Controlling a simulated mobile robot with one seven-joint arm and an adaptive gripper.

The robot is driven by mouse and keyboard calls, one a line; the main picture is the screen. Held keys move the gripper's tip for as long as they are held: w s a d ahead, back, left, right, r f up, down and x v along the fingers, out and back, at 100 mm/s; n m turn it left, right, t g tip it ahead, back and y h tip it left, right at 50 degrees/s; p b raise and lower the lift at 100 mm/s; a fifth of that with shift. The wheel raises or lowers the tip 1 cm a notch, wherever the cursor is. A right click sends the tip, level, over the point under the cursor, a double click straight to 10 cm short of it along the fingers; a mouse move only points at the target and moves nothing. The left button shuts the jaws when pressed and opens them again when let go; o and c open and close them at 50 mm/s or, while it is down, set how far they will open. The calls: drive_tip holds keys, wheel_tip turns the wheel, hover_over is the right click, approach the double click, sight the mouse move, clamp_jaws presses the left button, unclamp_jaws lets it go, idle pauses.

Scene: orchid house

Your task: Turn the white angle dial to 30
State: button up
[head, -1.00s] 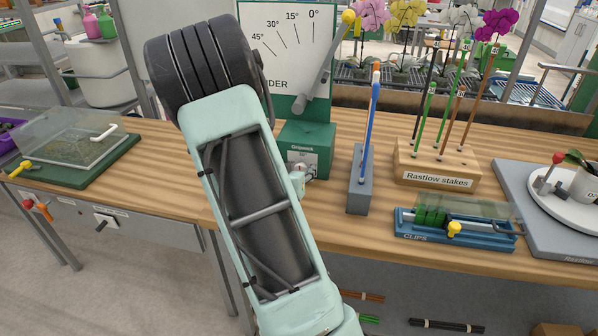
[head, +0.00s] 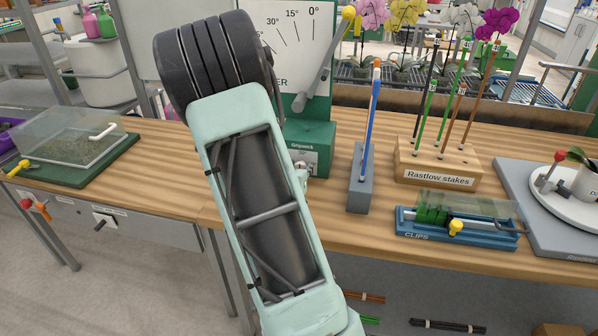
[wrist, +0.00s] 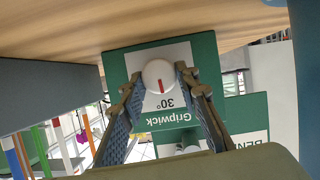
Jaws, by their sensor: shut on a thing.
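The white angle dial (wrist: 159,75) is a round knob with a red line, on the front of a green Gripwick box (wrist: 116,65). In the wrist view the box appears upside down. The red line runs nearly vertically in the picture, with the printed 30° just below the knob. My gripper (wrist: 160,88) has one finger on each side of the dial and is shut on it. In the head view the green box (head: 318,135) stands on the bench, and my arm covers part of its front and my gripper.
A lever with a yellow ball (head: 348,13) rises beside the angle board (head: 290,50). A grey block (head: 358,190) with upright rods stands to the right, then a wooden stake holder (head: 436,160) and blue clips tray (head: 412,225). A clear-lidded green tray (head: 100,165) sits left.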

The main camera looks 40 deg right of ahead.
drive_tip(key=shift+b, duration=0.45)
drive_tip(key=shift+m, duration=0.3)
drive_tip(key=o, duration=1.1)
drive_tip(key=shift+v, duration=3.8)
drive_tip(key=shift+s+d, duration=0.1)
